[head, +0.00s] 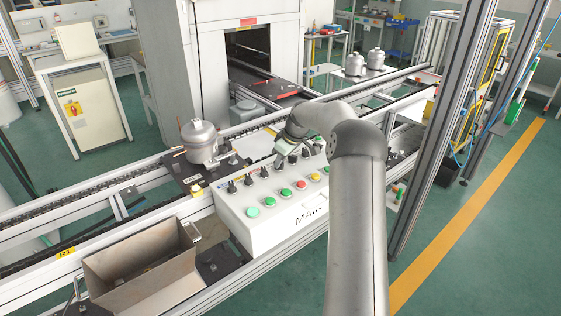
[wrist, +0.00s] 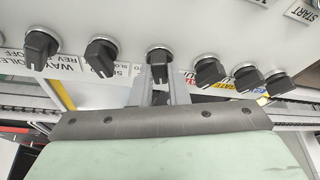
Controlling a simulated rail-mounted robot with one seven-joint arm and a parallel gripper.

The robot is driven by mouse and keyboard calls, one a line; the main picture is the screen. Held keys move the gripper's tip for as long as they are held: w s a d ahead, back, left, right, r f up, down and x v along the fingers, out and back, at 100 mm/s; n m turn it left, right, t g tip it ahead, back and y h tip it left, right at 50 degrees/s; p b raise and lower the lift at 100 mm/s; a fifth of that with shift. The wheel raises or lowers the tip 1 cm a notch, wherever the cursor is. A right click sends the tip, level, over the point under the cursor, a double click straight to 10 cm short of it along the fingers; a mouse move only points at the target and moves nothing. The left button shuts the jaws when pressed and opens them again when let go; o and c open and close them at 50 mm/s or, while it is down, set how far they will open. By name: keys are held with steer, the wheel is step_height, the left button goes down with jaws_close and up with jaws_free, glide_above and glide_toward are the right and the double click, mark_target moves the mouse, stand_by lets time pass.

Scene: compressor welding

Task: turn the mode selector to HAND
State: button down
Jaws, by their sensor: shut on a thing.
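The white control panel (head: 240,226) stands beside the conveyor in the head view, with a row of black selector knobs behind coloured buttons. My gripper (head: 286,156) is at this back row, partly hidden by my arm. In the wrist view, my gripper (wrist: 160,82) has its two fingers shut on a black selector knob (wrist: 158,58) in the middle of the row. The knob's pointer looks about vertical in that view. Its label is partly covered, so I cannot read its mode or a HAND mark.
Other black knobs stand close on both sides, such as one at left (wrist: 101,56) and one at right (wrist: 209,72). A grey compressor (head: 200,142) sits on the conveyor left of the panel. An open metal bin (head: 140,262) is in front. A metal post (head: 452,90) rises at right.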

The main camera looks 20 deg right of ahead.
steer(key=shift+n, duration=0.5)
steer(key=c, duration=1.4)
jaws_free()
steer(key=b+v, duration=0.2)
steer(key=v, duration=1.5)
steer(key=shift+w+d+r, duration=0.2)
steer(key=shift+d+r, duration=0.1)
